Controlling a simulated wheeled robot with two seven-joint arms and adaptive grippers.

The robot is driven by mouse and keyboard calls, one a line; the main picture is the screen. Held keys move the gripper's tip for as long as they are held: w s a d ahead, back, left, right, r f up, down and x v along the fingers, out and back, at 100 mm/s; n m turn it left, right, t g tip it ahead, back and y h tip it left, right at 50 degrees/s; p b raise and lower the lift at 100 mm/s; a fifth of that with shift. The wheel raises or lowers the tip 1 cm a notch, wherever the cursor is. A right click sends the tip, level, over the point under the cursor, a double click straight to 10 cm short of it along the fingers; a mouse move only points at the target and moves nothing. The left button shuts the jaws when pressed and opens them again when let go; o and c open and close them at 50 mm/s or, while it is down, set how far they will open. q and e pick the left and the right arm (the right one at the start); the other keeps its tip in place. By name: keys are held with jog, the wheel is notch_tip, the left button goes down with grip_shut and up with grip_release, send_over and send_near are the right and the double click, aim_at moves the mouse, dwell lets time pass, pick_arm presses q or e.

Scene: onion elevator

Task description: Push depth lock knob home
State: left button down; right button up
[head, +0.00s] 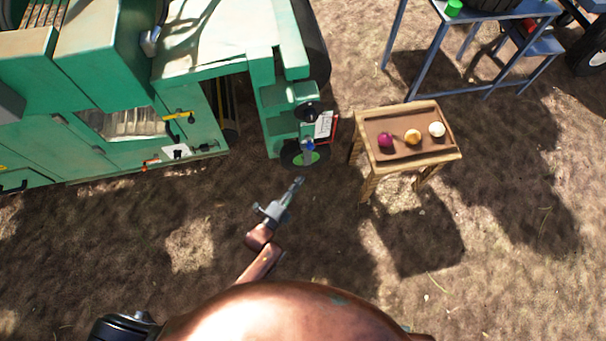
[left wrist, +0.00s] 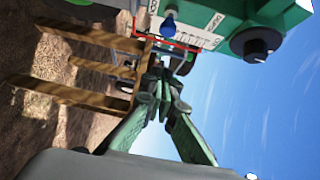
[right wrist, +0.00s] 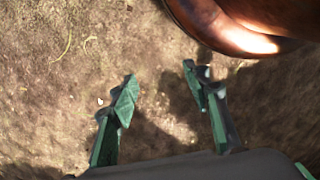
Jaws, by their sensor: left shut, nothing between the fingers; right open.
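A blue knob (head: 308,145) stands at the front of the green machine's corner post. In the left wrist view the blue knob (left wrist: 169,24) sits at a white scale plate (left wrist: 200,38) with a red edge. A larger black knob (head: 307,112) is behind it, and it also shows in the left wrist view (left wrist: 256,45). I cannot tell from a label which one is the depth lock knob. My left gripper (head: 299,182) is shut and empty, a short way in front of the blue knob and apart from it. My right gripper (right wrist: 160,74) is open and empty above bare soil.
A wooden table (head: 440,162) with a brown tray (head: 398,116) holding a purple, a yellow and a white onion stands right of the post. A small wheel (head: 290,155) is under the post. A blue metal stand (head: 430,60) is behind. The soil in front is clear.

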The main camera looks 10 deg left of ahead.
pick_arm(q)
jog(key=shift+v, duration=0.9)
pick_arm(e)
jog(key=shift+s+d+f, duration=0.1)
jog(key=shift+d+f, duration=0.05)
jog(key=shift+f, duration=0.85)
